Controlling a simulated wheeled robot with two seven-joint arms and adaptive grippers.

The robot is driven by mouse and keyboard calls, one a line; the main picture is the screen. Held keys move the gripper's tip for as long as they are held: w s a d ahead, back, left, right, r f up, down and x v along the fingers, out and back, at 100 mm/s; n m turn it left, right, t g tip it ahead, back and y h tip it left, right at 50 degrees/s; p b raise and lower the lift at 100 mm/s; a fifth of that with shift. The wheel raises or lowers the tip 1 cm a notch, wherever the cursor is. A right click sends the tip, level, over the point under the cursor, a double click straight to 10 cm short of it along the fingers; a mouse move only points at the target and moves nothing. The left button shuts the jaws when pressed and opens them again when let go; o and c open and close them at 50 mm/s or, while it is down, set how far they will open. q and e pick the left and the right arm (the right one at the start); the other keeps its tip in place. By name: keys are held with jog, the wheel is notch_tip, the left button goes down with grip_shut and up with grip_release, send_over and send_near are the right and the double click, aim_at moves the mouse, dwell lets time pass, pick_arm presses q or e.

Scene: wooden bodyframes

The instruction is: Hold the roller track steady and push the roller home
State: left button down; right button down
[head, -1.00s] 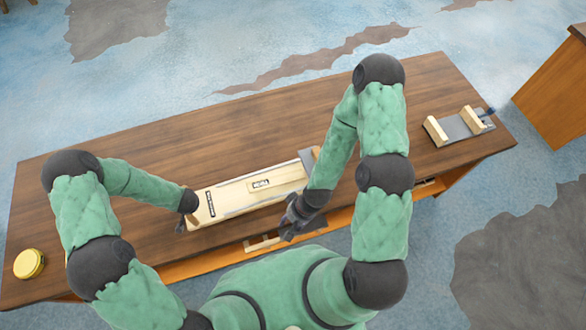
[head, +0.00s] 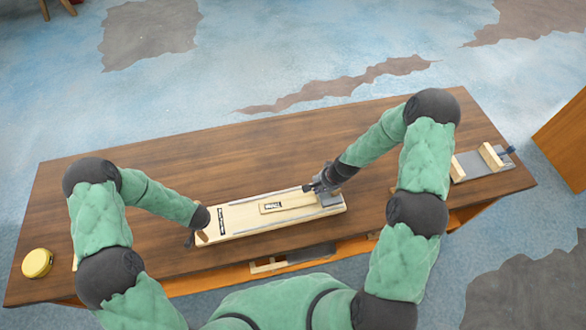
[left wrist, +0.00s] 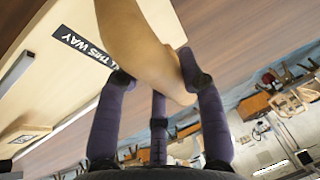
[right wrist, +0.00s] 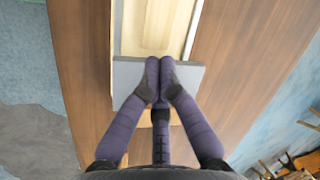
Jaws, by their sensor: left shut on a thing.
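The roller track (head: 240,219) is a long pale wooden board with grey rails, lying flat on the table. A dark label ending "THIS WAY" (left wrist: 82,45) is near its left end. The grey roller piece (head: 331,200) sits across the track near its right end; it shows as a grey slab in the right wrist view (right wrist: 128,82). My left gripper (head: 196,236) is shut on the rounded wooden handle (left wrist: 145,50) at the track's left end. My right gripper (right wrist: 159,80) has its fingertips together over the grey roller piece; contact is unclear.
A yellow round tin (head: 37,262) stands at the table's left end. A grey and wooden fixture (head: 482,162) is at the right end. Wooden parts (head: 268,265) show at the front edge below the track. The table behind the track is clear.

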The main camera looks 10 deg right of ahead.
pick_arm(q)
jog(key=shift+s+d+f, duration=0.1)
jog(key=shift+s, duration=0.05)
pick_arm(e)
jog(key=w+d+m, duration=0.1)
jog(key=d, duration=0.1)
jog(key=w+d+r, duration=0.1)
jog(key=w+d, duration=0.1)
jog(key=w+d+m, duration=0.1)
jog(key=w+d, duration=0.1)
jog(key=d, duration=0.1)
jog(key=shift+w+r+m, duration=0.15)
jog(key=shift+r+m, duration=0.15)
jog(key=shift+r, duration=0.1)
jog(key=w+d+r+m+g, duration=0.2)
jog(key=d+m, duration=0.4)
jog(key=d, duration=0.6)
jog(key=a+f, duration=0.7)
jog(key=f, duration=0.2)
jog(key=shift+f, duration=0.25)
